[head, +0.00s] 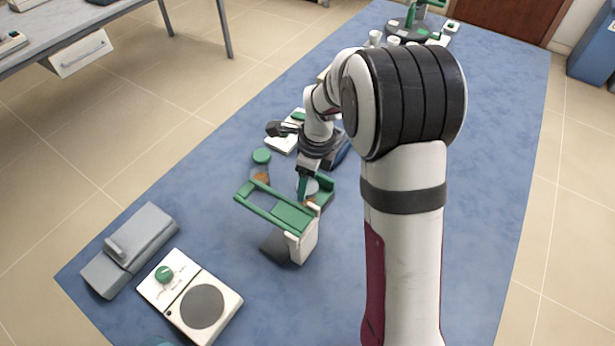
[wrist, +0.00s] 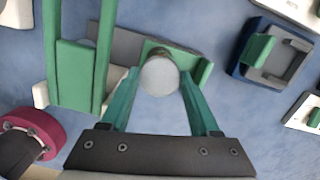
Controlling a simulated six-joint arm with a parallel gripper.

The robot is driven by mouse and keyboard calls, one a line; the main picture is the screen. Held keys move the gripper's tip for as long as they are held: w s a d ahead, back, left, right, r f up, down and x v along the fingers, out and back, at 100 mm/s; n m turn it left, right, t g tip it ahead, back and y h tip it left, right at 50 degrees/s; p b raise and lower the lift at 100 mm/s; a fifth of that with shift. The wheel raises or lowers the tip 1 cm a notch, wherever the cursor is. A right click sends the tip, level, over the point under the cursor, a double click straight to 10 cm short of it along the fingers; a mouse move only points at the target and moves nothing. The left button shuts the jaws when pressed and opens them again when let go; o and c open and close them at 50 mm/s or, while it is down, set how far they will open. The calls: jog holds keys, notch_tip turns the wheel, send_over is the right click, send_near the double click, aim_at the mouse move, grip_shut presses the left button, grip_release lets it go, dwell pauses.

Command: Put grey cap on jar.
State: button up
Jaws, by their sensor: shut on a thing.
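My gripper (wrist: 160,90) has green fingers closed on both sides of a round grey cap (wrist: 160,76), seen from above in the wrist view. In the head view the grey cap (head: 312,186) shows beside the fingertips, with a small brownish patch under it that may be the jar (head: 310,199). The jar is mostly hidden by the fingers and the green rack in the head view and by the cap in the wrist view. I cannot tell whether cap and jar touch. Another clear jar with brown contents (head: 260,177) wears a green cap (head: 261,156) to the left.
A green and white frame (head: 275,208) stands close in front of my gripper; its green bars also show in the wrist view (wrist: 75,75). A white balance-like device (head: 225,300) and a grey box (head: 150,225) lie front left. Blue mat to the right is clear.

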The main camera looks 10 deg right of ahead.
jog(key=shift+f, duration=0.15)
jog(key=shift+f, duration=0.75)
jog(key=o, duration=1.4)
jog(key=shift+r, duration=4)
